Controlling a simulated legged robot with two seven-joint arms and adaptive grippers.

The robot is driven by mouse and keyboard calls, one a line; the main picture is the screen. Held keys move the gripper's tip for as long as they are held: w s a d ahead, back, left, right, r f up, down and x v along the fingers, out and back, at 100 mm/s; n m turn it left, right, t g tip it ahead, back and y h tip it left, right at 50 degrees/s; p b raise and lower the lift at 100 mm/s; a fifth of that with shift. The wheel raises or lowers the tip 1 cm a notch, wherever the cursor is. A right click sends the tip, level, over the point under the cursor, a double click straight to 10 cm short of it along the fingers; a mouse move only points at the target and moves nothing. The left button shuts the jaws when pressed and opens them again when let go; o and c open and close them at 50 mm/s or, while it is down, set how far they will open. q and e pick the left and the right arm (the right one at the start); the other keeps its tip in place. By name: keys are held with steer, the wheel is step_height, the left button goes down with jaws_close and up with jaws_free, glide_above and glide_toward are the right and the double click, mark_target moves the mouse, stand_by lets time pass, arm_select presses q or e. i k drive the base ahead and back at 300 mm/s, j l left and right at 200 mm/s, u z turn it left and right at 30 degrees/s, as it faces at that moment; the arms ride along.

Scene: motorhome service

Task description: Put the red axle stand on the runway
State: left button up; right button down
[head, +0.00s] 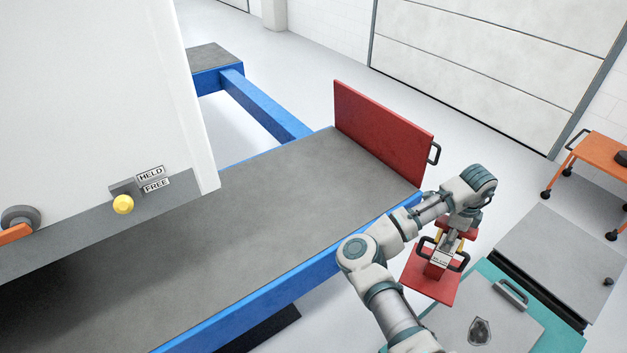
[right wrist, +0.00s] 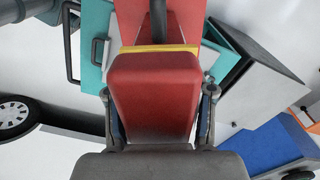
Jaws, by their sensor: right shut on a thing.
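The red axle stand (head: 432,284) has a flat red base plate, a red post, black side handles and a small white label. My right gripper (head: 455,238) is shut on the stand's red top, just below the wrist. In the right wrist view the red top (right wrist: 155,95), with a yellow band behind it, sits between the fingers (right wrist: 157,108). The stand is beside the teal cabinet and to the right of the runway (head: 290,195). The runway has a grey top and a blue side edge, and its visible top is bare. My left gripper is out of view.
A red upright panel (head: 375,135) with a black handle closes the runway's far end. The white motorhome body (head: 90,100) overhangs the runway at left, with a yellow knob (head: 123,204). A teal cabinet (head: 475,315) and an orange trolley (head: 600,152) stand at right.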

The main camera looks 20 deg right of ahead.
mark_target(344, 193)
steer(key=i, duration=1.15)
